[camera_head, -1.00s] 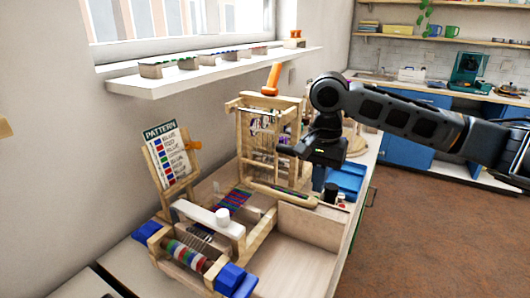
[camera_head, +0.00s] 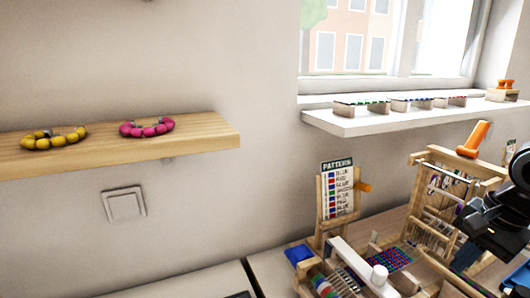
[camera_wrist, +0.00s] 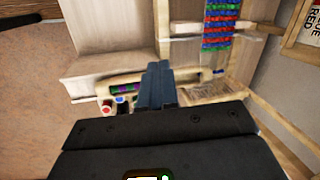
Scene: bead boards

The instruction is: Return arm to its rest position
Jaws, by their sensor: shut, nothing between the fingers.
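My gripper (camera_head: 487,232) is at the right edge of the head view, in front of the wooden bead loom frame (camera_head: 480,178). Much of my arm is cut off by the picture edge. In the wrist view the fingers of my gripper (camera_wrist: 155,82) are together with nothing between them. They point over a wooden tray (camera_wrist: 95,72) with a strip of red, blue and green beadwork (camera_wrist: 218,28) beyond it.
A pattern card (camera_head: 338,190) stands on a wooden holder by the wall. A white sill (camera_head: 345,122) holds several small bead boxes. A wooden shelf (camera_head: 205,133) at left carries a yellow bead bracelet (camera_head: 50,140) and a pink one (camera_head: 147,128).

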